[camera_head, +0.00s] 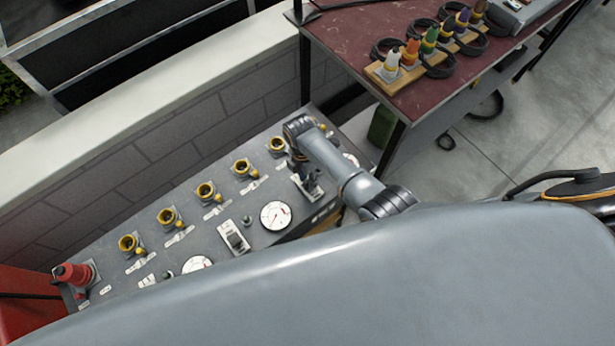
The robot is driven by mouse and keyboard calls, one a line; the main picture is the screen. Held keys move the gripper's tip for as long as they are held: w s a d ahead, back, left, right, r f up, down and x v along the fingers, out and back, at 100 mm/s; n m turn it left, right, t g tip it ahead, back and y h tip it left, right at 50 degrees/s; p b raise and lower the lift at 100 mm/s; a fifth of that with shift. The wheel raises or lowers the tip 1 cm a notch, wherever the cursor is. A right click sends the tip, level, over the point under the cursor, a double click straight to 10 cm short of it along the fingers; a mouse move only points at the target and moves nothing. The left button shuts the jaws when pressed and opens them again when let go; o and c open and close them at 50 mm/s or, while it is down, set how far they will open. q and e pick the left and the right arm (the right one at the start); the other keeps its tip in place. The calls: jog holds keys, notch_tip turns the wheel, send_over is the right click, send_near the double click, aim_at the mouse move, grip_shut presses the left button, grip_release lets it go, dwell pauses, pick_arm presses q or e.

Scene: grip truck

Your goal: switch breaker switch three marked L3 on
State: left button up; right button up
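A grey control panel (205,232) runs diagonally along the wall, with a row of yellow-ringed sockets and small labels too small to read. A white breaker switch with a dark lever (233,237) sits left of a round white gauge. Another white switch part (148,281) shows lower left, partly cut off by my grey body. I cannot tell which switch is marked L3. My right arm reaches in from the lower right. My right gripper (312,183) points down over the panel's right part, close to its surface; its finger opening is unclear. My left gripper is not in view.
Gauges (275,215) and (198,264) lie on the panel's near side. A red plug (74,273) stands at its left end. A dark red table (345,40) holds several coloured connectors with black cables. A low block wall (190,130) stands behind the panel.

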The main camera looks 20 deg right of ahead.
grip_shut()
jog(key=shift+w+f+b, duration=0.15)
jog(key=shift+f+b, duration=0.05)
jog(key=shift+b, duration=0.25)
jog(key=g+b, duration=0.1)
jog(key=b, duration=0.1)
jog(key=w+g+b, duration=0.1)
jog(key=b, duration=0.2)
jog(key=g+h+b, duration=0.1)
jog(key=b, duration=0.2)
jog(key=shift+w+a+f, duration=0.2)
jog(key=shift+a+f, duration=0.1)
jog(key=shift+f, duration=0.1)
jog(key=shift+r+g, duration=0.1)
jog(key=shift+g, duration=0.2)
jog(key=shift+r, duration=0.15)
grip_release()
